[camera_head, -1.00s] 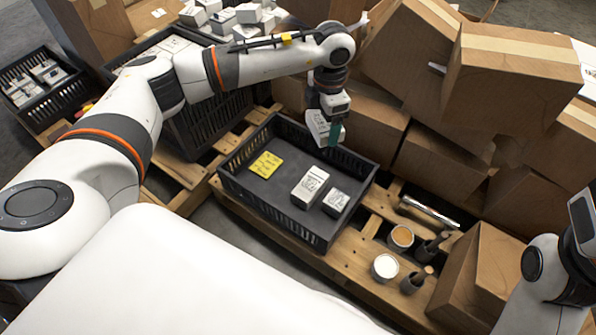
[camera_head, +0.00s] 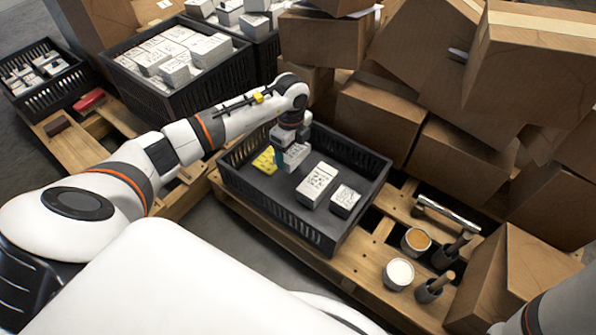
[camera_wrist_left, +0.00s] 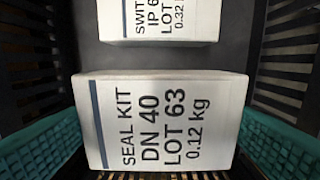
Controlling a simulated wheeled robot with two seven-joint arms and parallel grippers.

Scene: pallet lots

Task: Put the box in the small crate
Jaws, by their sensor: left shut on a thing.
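My left gripper (camera_head: 287,148) is shut on a white box (camera_head: 296,155), low inside the low black crate (camera_head: 275,217) at the middle. In the left wrist view this box (camera_wrist_left: 165,120) reads SEAL KIT DN 40 LOT 63 and sits between the teal fingers. The box's underside is hidden, so I cannot tell whether it touches the crate floor. Two other white boxes, a longer one (camera_head: 316,186) and a smaller one (camera_head: 345,200), stand in the crate to the right. My right gripper is out of the head view.
A yellow card (camera_head: 265,160) lies in the crate, left of the held box. A larger crate (camera_head: 205,95) full of white boxes stands behind left, a smaller one (camera_head: 60,95) beyond. Cardboard boxes (camera_head: 465,155) crowd the right. Cups (camera_head: 398,274) stand on the pallet.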

